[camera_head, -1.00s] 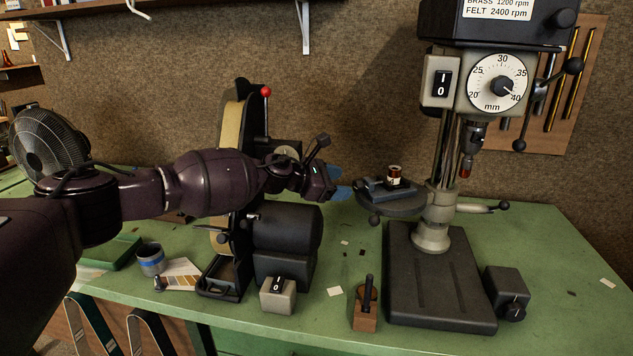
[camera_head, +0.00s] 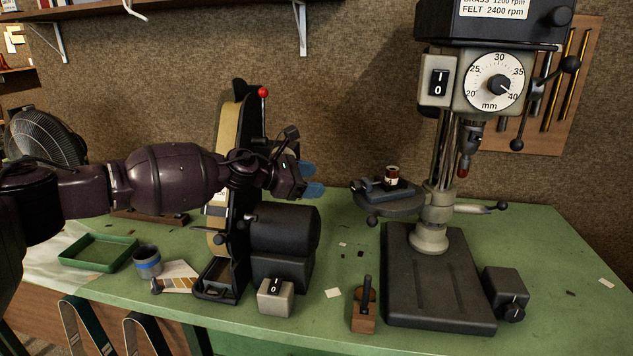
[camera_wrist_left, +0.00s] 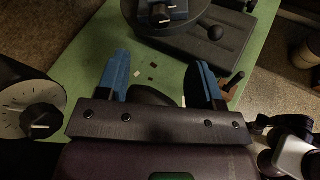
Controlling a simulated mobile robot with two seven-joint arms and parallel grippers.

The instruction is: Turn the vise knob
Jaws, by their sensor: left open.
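I cannot tell for certain which part is the vise knob. My left gripper (camera_head: 311,179) is open and empty, its blue fingers pointing right toward the vise, with a gap between. In the left wrist view the spread fingers of the left gripper (camera_wrist_left: 159,75) have nothing between them. My right gripper is not in view.
The drill press column (camera_head: 432,215) and base (camera_head: 438,280) stand right of the vise. A belt sander (camera_head: 285,230) stands just below and left of my left gripper. A wooden block (camera_head: 364,315) stands in front.

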